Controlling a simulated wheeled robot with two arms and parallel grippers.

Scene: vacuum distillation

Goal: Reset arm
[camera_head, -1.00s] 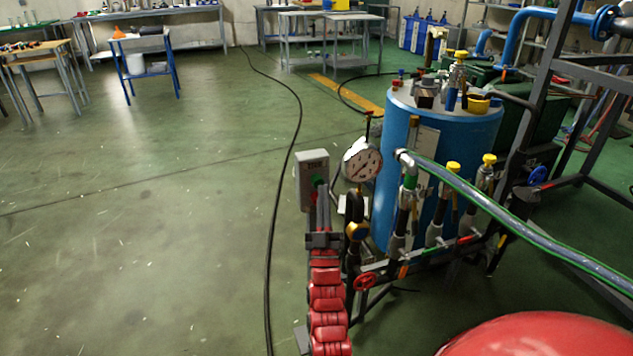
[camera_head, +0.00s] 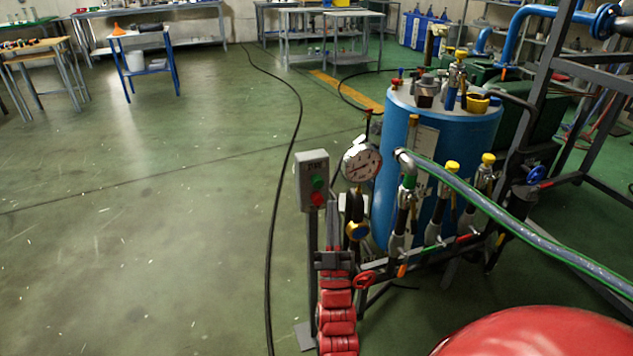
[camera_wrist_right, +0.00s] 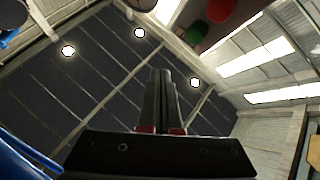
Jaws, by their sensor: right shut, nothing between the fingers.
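My right arm, red and segmented, rises from the bottom middle of the head view. My right gripper (camera_head: 334,225) is at its upper end, low and just right of the grey switch box (camera_head: 313,168). The box has a green and a red button on its front, both uncovered. In the right wrist view my right gripper (camera_wrist_right: 160,75) has its two dark fingers together, with nothing between them, against the ceiling. My left gripper is in neither view.
A pressure gauge (camera_head: 361,163) and a red handwheel (camera_head: 365,279) stand close right of my arm. Behind them is a blue tank (camera_head: 450,135) with valves and a hose (camera_head: 520,235). A red rounded vessel (camera_head: 540,335) is at bottom right. The left floor is open, with a black cable (camera_head: 270,235).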

